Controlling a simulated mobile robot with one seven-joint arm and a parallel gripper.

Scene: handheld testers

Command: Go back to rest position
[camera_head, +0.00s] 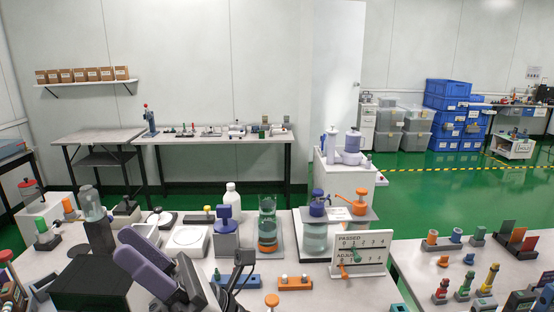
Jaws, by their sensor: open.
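My arm, with purple and dark grey links, rises from the bottom edge at lower left of centre.
Near it stand an orange block with pegs (295,283), a white PASSED/ADJUST board (360,254), a green-tinted glass cylinder (267,222), a purple-topped device (226,236) and a white bottle (232,198). A right table (415,260) holds several small testers. Green floor (420,215) is open behind it.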

